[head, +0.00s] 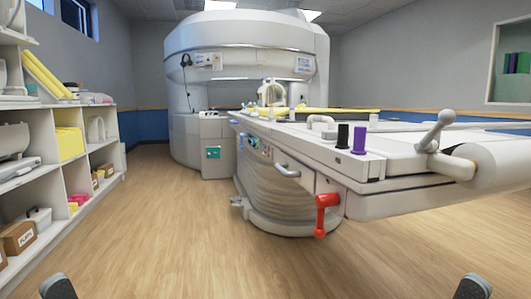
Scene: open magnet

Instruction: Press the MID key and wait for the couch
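The couch (300,150) is a long white table on a ribbed pedestal, reaching from the open magnet (240,60) towards the right foreground. A small panel with coloured keys (254,143) is on the couch's near side; its labels are too small to read, so I cannot pick out the MID key. My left gripper (58,287) and my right gripper (473,287) show only as small dark parts at the bottom edge, far from the couch and the panel. Whether they are open or shut cannot be seen.
A red crank handle (323,213) and a grey side handle (286,170) stick out from the couch. A teal box (213,152) is on the magnet's base. White shelves (60,178) with boxes line the left wall. The wooden floor (180,235) between is clear.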

